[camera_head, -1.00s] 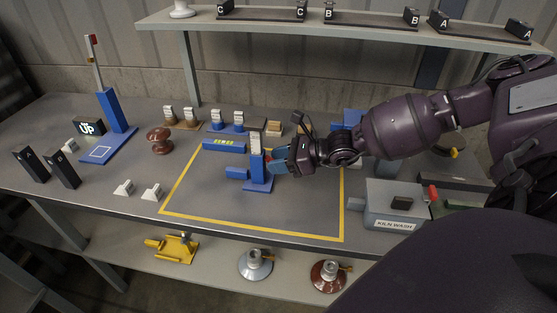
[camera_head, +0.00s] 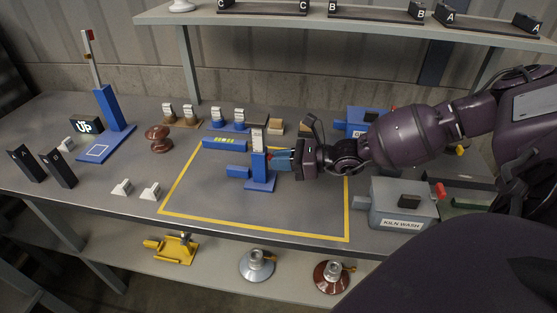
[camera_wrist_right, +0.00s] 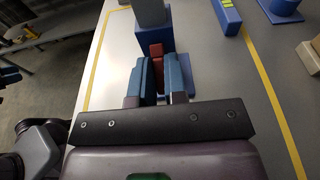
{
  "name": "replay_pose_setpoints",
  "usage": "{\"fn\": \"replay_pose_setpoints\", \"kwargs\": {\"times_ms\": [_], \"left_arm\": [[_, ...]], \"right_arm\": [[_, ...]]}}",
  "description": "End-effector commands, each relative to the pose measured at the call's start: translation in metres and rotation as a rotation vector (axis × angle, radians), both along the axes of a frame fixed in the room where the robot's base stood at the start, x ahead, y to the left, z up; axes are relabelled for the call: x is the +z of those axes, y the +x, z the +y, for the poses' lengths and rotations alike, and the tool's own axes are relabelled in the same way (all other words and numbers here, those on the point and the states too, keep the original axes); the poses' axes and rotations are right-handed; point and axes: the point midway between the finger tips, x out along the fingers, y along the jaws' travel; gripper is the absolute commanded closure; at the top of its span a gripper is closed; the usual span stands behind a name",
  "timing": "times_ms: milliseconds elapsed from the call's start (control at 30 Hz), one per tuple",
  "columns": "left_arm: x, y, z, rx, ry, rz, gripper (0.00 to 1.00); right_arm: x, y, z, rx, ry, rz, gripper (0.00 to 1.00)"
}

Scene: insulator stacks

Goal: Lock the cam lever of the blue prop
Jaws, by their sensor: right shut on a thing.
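The blue prop (camera_head: 260,170) stands upright on its flat blue base inside the yellow outline on the table. A pale marked column (camera_head: 258,140) rises from its top. My right gripper (camera_head: 280,160) reaches in from the right at the upper part of the prop's post. In the right wrist view the blue fingers of my right gripper (camera_wrist_right: 161,68) close around the red cam lever (camera_wrist_right: 156,52) in front of the blue post (camera_wrist_right: 153,39). The fingers hide much of the lever, so its exact angle is unclear.
The grey kiln wash box (camera_head: 401,205) stands to the right, below my right arm. The front of the outlined area is clear.

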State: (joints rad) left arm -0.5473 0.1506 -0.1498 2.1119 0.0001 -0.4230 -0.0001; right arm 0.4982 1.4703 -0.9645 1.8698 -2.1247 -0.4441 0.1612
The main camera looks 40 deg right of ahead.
Motion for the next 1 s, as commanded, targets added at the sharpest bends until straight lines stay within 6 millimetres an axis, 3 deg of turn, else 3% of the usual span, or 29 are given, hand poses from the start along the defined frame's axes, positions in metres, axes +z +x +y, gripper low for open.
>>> {"fn": "replay_pose_setpoints", "kwargs": {"times_ms": [33,467,500,633,1000], "left_arm": [[-0.0050,-0.0009,-0.0001,0.000,0.000,0.007,0.51],[0.0011,0.0075,0.0004,-0.007,0.003,-0.013,0.51],[0.0013,0.0077,0.0005,-0.007,0.004,-0.013,0.51],[0.0004,0.0074,0.0007,-0.007,0.004,-0.012,0.51],[-0.0046,0.0012,0.0022,-0.003,0.005,0.005,0.51]], "right_arm": [[-0.0064,-0.0006,-0.0002,-0.002,0.013,-0.007,1.00],[-0.0018,0.0003,-0.0004,-0.002,0.034,-0.040,1.00],[-0.0019,0.0003,-0.0004,-0.002,0.034,-0.040,0.81],[-0.0018,0.0002,-0.0003,-0.002,0.034,-0.040,0.62],[0.0036,0.0003,-0.0004,-0.002,0.033,-0.042,0.62]]}}
